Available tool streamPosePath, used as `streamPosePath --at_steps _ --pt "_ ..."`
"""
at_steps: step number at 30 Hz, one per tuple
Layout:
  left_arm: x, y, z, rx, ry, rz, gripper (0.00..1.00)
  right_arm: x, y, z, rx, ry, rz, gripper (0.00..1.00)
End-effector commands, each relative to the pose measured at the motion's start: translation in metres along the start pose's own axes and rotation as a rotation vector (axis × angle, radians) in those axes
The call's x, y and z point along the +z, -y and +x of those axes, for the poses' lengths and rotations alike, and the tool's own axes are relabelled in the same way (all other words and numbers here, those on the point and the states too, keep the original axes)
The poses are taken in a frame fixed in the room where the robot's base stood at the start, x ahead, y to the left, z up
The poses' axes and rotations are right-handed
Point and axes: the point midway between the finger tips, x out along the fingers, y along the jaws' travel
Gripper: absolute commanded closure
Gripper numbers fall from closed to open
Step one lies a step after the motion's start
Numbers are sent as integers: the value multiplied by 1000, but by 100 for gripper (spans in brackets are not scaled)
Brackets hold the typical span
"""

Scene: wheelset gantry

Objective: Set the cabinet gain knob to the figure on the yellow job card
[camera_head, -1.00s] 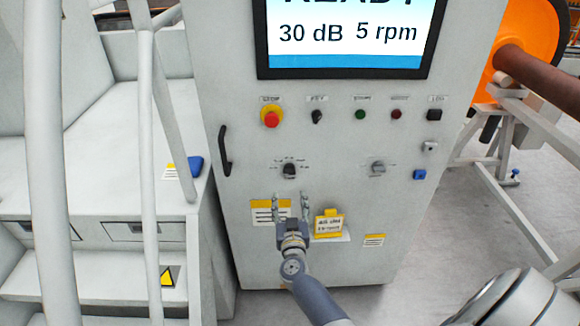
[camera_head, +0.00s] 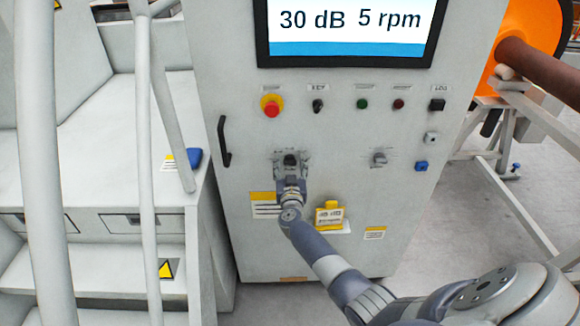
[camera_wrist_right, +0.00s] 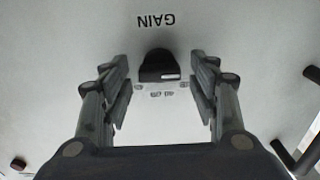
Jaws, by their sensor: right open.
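The black gain knob (camera_head: 290,160) is on the cabinet front, left of a second, grey knob (camera_head: 379,157). In the right wrist view the gain knob (camera_wrist_right: 160,66) sits under the printed word GAIN, which appears upside down. My right gripper (camera_head: 291,163) is open, with one finger on each side of the gain knob and visible gaps between. The yellow job card (camera_head: 329,215) is on the cabinet below and to the right; its writing is too small to read surely. The cabinet screen (camera_head: 345,30) reads 30 dB and 5 rpm. My left gripper is not in view.
Above the knobs is a row with a red stop button (camera_head: 271,105), a key switch (camera_head: 318,105), and green and dark red buttons. A black door handle (camera_head: 224,142) is at the left. White railings (camera_head: 145,150) and steps stand farther left.

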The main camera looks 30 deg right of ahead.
Motion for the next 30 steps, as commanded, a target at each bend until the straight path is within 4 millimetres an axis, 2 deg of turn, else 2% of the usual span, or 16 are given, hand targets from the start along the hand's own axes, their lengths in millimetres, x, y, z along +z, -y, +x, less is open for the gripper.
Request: streamPosePath --at_steps 4,5,10,21,30 --pt "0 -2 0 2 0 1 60 0 0 0 0 0 0 45" --pt "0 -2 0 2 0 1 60 0 0 0 0 0 0 50" --pt "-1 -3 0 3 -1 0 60 0 0 0 0 1 0 88" --pt "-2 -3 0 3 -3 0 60 0 0 0 0 1 30 89" --pt "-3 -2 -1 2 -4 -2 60 1 -1 -1 0 1 202 89"
